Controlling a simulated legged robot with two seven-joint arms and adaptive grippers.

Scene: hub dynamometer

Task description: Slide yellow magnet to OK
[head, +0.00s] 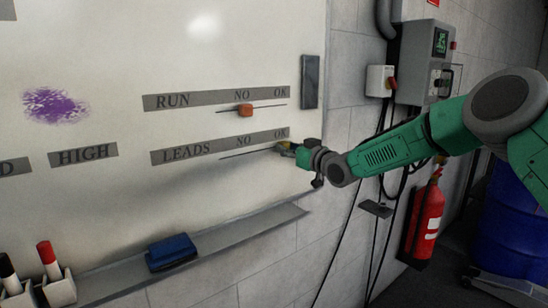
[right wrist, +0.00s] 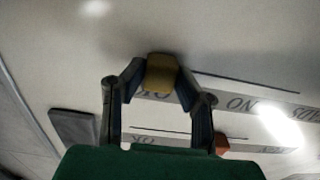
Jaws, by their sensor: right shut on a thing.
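The yellow magnet (right wrist: 160,73) is between the fingers of my right gripper (right wrist: 160,80), which is shut on it against the whiteboard. In the head view my right gripper (head: 289,148) is at the right end of the LEADS slide line (head: 250,153), under the OK mark (head: 281,133), and hides most of the magnet. In the right wrist view the line runs off to the right of the magnet, and the OK lettering beside it is partly covered. My left gripper is not in view.
An orange magnet (head: 245,110) sits below NO on the RUN line. A dark block (head: 311,82) is at the board's right edge. A ledge (head: 235,238) below holds a blue eraser (head: 171,252). A fire extinguisher (head: 426,220) and switch box (head: 379,80) are to the right.

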